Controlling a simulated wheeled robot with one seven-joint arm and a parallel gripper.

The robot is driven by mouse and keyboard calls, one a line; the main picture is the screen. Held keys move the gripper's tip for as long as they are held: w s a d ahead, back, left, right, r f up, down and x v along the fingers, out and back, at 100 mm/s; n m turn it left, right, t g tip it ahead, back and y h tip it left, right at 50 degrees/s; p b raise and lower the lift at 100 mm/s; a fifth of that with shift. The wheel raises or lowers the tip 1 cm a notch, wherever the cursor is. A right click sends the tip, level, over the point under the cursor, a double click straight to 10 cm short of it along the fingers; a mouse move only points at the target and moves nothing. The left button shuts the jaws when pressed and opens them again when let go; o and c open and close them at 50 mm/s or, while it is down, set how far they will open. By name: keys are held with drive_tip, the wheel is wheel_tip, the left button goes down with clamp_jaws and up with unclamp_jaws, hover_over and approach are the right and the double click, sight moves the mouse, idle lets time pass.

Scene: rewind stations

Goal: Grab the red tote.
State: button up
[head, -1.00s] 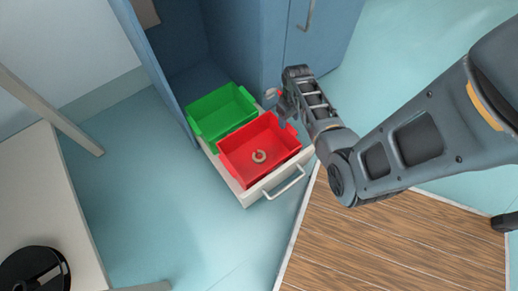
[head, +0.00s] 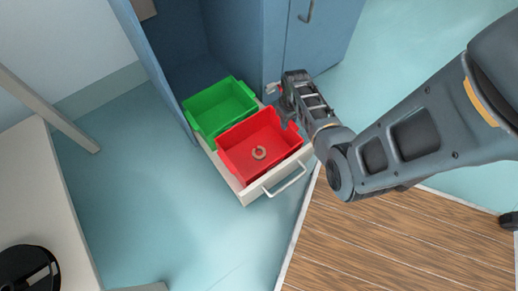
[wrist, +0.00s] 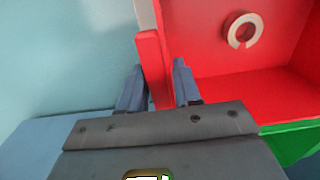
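The red tote (head: 240,150) sits in the front of a pulled-out pale drawer (head: 235,183). A small pale open ring (head: 259,153) lies inside it. In the wrist view, the tote (wrist: 220,60) fills the upper right, with a red tab (wrist: 153,65) at its edge. My gripper (head: 279,101) is at the tote's far right corner in the head view. In the wrist view, my gripper's fingers (wrist: 160,85) lie on either side of the tab with almost no gap and look shut on it. The fingertip contact is partly hidden in the head view.
A green tote (head: 220,105) stands behind the red one in the same drawer. The blue cabinet (head: 315,45) rises close beside my gripper. The drawer handle (head: 285,182) sticks out in front. A wooden surface (head: 400,245) lies to the right, a pale table (head: 40,200) with a black spool (head: 28,272) at left.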

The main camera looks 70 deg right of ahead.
clamp_jaws()
drive_tip(key=shift+r, duration=0.1)
idle(0.4)
